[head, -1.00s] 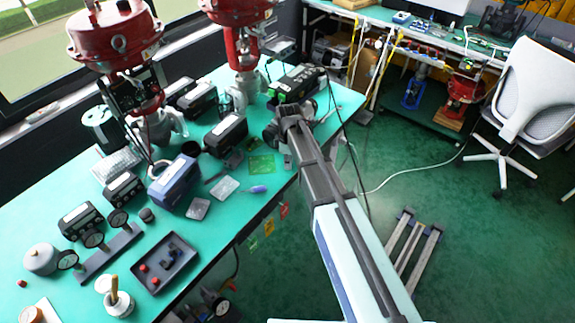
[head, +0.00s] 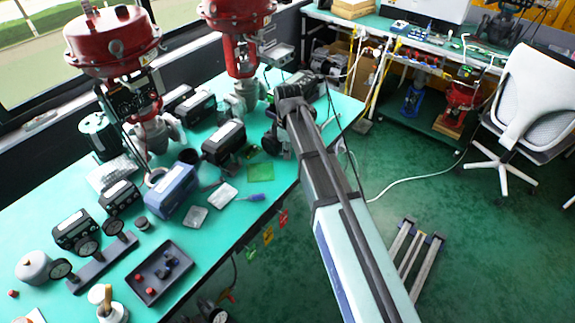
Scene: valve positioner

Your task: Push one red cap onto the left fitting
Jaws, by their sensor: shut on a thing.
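My gripper (head: 277,138) is at the far right end of the green bench, dark and mostly hidden by my own wrist. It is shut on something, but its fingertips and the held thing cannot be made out. A black positioner (head: 303,83) stands just behind my wrist and is partly covered by it. I cannot make out the left fitting. Two red caps (head: 148,290) lie in the dark tray (head: 183,278) at the front of the bench, with darker and blue pieces. Another small red piece (head: 13,294) lies on the bench at the far left.
Red valve actuators (head: 112,35) stand along the back of the bench. Black boxes (head: 223,143), a blue box (head: 173,190) and a gauge block (head: 103,262) fill its middle and left. A screwdriver (head: 255,197) lies near the front edge. An office chair (head: 530,100) is at right.

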